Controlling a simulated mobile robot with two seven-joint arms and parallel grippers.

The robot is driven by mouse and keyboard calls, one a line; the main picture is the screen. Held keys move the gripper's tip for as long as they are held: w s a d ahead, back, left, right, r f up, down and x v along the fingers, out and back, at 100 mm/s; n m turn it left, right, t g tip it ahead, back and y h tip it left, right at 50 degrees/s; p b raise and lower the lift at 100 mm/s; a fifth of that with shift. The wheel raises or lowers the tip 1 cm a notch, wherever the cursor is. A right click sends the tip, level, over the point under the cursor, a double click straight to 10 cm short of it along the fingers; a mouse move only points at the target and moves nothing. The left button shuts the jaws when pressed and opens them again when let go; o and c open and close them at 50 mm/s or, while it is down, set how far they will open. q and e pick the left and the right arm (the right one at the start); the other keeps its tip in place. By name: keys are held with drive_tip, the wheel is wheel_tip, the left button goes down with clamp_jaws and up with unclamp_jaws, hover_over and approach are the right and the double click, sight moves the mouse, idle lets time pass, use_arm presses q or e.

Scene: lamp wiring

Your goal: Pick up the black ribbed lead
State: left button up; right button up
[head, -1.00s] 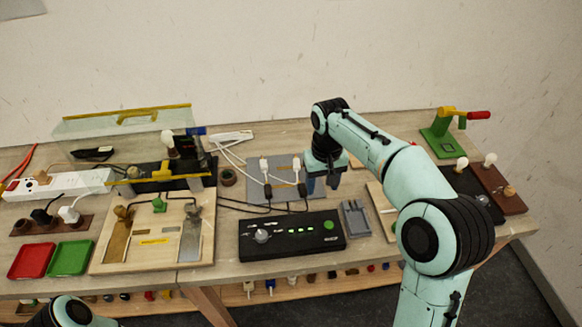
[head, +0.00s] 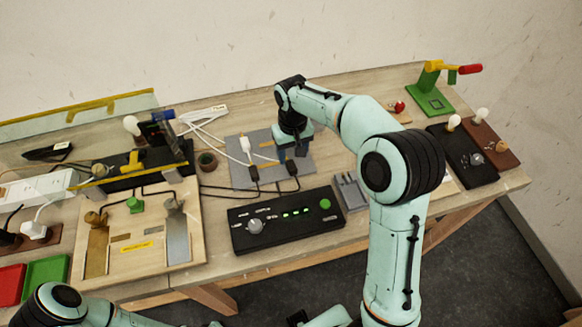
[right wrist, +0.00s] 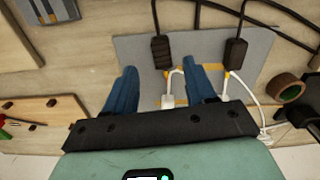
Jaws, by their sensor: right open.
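Two black ribbed leads lie on a grey mat (head: 238,179), a left one (head: 254,174) and a right one (head: 291,168) in the head view. In the right wrist view they appear swapped: one lead (right wrist: 160,50) lies ahead of the gap between my fingers, the other (right wrist: 236,52) beyond the right finger. Each meets a white lead at a yellow strip. My right gripper (head: 292,153) is above the mat, open and empty; its blue fingers (right wrist: 160,78) point toward the leads. Its height above them is unclear.
A black control box (head: 286,219) with a green button stands in front of the mat. A grey holder (head: 350,191) is at its right. A tape roll (head: 207,161) and white cables (head: 203,118) lie left of and behind the mat.

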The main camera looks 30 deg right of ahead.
sight(291, 165)
drive_tip(key=f, duration=0.5)
drive_tip(key=shift+w+a+f, duration=0.1)
drive_tip(key=shift+w, duration=0.1)
clamp_jaws()
